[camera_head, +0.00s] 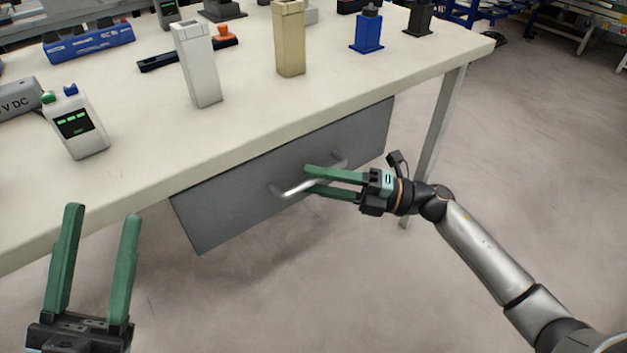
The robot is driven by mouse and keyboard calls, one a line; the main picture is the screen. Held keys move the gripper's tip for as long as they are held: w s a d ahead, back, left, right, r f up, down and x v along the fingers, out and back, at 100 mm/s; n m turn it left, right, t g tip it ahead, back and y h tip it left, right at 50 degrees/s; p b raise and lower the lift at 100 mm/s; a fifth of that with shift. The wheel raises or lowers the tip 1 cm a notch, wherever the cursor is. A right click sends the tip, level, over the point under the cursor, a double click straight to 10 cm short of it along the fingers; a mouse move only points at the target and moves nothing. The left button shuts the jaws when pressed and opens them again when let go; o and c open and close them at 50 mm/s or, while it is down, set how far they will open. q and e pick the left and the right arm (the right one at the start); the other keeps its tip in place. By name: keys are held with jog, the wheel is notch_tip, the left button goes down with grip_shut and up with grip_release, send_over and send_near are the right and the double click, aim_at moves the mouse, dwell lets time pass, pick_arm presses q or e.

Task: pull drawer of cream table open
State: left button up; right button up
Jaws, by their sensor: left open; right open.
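The cream table (330,95) runs from the lower left to the upper right. Under its top is a grey drawer (225,215) with a silver bar handle (298,187) on its front. The drawer looks closed or nearly so; I cannot tell exactly. My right gripper (310,178) is open, with its green fingers at the handle, one above and one below the bar. Whether they touch it is not clear. My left gripper (103,213) is open and empty at the lower left, in front of the table edge, away from the drawer.
On the tabletop stand a white box (197,65), a tan box (289,40), a white device with a green display (76,122), a blue item (368,30) and a blue case (88,40). A table leg (440,120) stands right of the drawer. The floor in front is clear.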

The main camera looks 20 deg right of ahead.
jog(key=shift+w+a+r, duration=0.1)
jog(key=shift+w+a, duration=0.1)
jog(key=shift+a, duration=0.25)
grip_shut()
dwell(1.2)
